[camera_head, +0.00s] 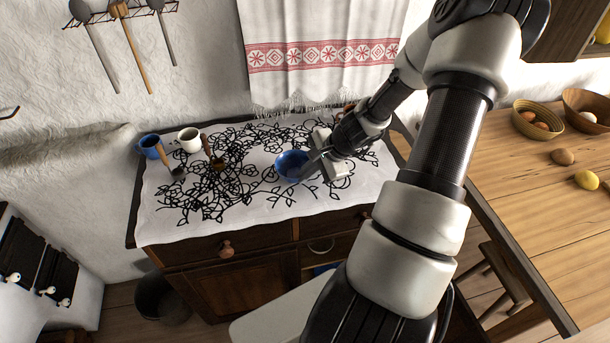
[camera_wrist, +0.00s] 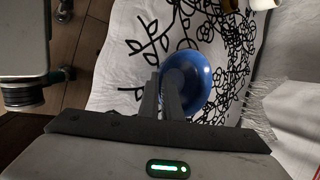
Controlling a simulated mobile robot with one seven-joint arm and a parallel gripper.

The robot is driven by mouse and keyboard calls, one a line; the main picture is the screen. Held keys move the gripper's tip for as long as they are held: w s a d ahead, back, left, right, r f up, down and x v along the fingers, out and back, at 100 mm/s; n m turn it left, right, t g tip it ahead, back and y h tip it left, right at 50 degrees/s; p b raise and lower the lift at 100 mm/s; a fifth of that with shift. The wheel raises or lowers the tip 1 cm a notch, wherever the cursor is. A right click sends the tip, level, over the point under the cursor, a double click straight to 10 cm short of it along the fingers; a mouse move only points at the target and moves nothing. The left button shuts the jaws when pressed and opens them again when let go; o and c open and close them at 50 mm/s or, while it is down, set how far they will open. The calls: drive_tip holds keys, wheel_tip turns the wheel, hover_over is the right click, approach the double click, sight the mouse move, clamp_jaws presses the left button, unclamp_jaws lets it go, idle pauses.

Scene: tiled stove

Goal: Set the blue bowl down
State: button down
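The blue bowl (camera_head: 289,164) is upright, or nearly so, over the white cloth with black floral drawing (camera_head: 240,221) on the cabinet top. My gripper (camera_head: 312,162) reaches it from the right, at its rim. In the wrist view the bowl (camera_wrist: 201,72) shows its inside, and the two fingers of my gripper (camera_wrist: 166,82) stand close together with the near rim between them. The bowl looks empty. I cannot tell whether its base touches the cloth or hangs slightly above it.
A blue mug (camera_head: 149,147) and a white mug (camera_head: 189,140) stand at the back left of the cabinet, beside dark wooden-handled utensils (camera_head: 212,157). A fringed towel (camera_head: 322,60) hangs behind. Free cloth lies in front of the bowl. A wooden table (camera_head: 530,190) stands right.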

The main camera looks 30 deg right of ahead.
drive_tip(key=shift+f, duration=0.25)
drive_tip(key=shift+f, duration=0.15)
drive_tip(key=c, duration=1.9)
unclamp_jaws()
drive_tip(key=shift+c, duration=0.2)
drive_tip(key=shift+r, duration=0.35)
drive_tip(key=v, duration=1.1)
drive_tip(key=shift+r, duration=0.35)
drive_tip(key=shift+s, duration=0.1)
